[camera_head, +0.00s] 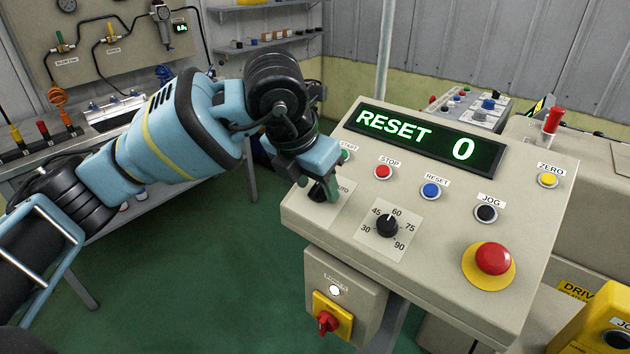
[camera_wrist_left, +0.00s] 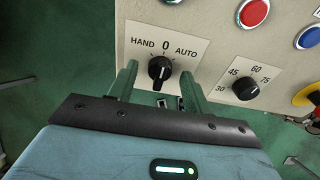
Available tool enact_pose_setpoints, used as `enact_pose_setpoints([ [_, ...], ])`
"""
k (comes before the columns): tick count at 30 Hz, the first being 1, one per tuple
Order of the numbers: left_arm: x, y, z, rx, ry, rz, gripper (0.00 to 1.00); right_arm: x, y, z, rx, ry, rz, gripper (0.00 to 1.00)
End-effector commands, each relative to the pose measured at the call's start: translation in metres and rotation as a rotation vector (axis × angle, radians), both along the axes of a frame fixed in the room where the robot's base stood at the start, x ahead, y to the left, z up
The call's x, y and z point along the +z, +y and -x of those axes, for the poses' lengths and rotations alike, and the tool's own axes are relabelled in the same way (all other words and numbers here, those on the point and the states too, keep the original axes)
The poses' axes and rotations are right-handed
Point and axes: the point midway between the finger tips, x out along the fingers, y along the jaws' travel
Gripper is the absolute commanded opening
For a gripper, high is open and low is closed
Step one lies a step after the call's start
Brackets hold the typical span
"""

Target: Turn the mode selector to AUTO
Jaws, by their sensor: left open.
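The mode selector (camera_wrist_left: 159,70) is a black knob on a pale plate marked HAND, 0 and AUTO (camera_wrist_left: 187,52). Its pointer looks to be near 0, though its white mark is small. My left gripper (camera_wrist_left: 160,86) is open, with one green finger on each side of the knob; I cannot tell whether either touches it. In the head view my left gripper (camera_head: 321,188) reaches down to the left part of the sloped panel and hides most of the selector and its plate. My right gripper is not in view.
The console (camera_head: 325,222) also has a numbered dial (camera_head: 387,225), a red STOP button (camera_head: 383,172), a blue RESET button (camera_head: 431,190), a black JOG button (camera_head: 486,213) and a red emergency button (camera_head: 493,258). Its display (camera_head: 428,137) reads RESET 0. A red switch (camera_head: 327,321) is below.

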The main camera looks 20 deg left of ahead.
Motion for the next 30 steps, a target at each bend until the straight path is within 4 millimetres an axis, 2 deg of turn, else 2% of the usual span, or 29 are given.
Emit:
enact_pose_setpoints([
  [8, -0.0008, -0.0004, -0.0005, 0.0, -0.001, 0.001, 0.48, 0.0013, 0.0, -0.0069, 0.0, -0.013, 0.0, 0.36],
  [18, -0.0005, -0.0002, -0.0004, 0.0, -0.001, 0.001, 0.05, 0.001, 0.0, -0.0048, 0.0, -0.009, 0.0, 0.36],
  [30, 0.0005, -0.0007, -0.0002, -0.084, -0.016, -0.04, 0.05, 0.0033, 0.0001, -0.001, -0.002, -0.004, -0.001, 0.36],
])
